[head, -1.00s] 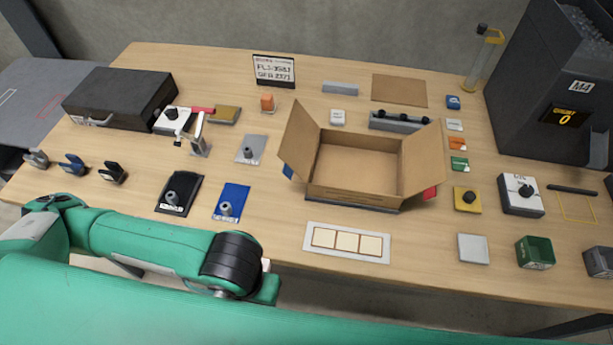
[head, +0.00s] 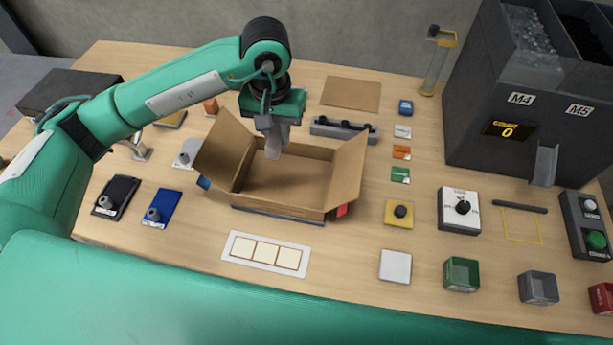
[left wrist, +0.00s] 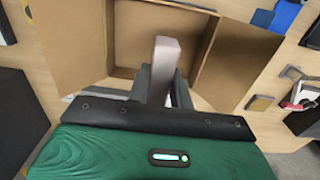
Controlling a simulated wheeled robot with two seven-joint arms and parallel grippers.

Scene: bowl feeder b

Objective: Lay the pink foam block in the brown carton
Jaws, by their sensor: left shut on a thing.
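The brown carton (head: 283,203) stands open in the middle of the table, its side flaps spread outward. Its inside looks empty apart from what hangs over it. My left gripper (head: 271,129) points down over the carton's far part, shut on a dull pinkish block (head: 272,152). In the left wrist view the block (left wrist: 166,58) stands out between the two fingers (left wrist: 160,88), with the carton (left wrist: 70,45) behind it. I cannot tell whether the block touches the carton. The fingers cover part of the block. My right gripper is not in view.
A black-knobbed rail (head: 343,131) lies behind the carton. A white card with three squares (head: 265,254) lies in front. Yellow (head: 399,213) and white (head: 460,211) knob boxes stand to the right. A dark feeder (head: 500,130) rises at the back right.

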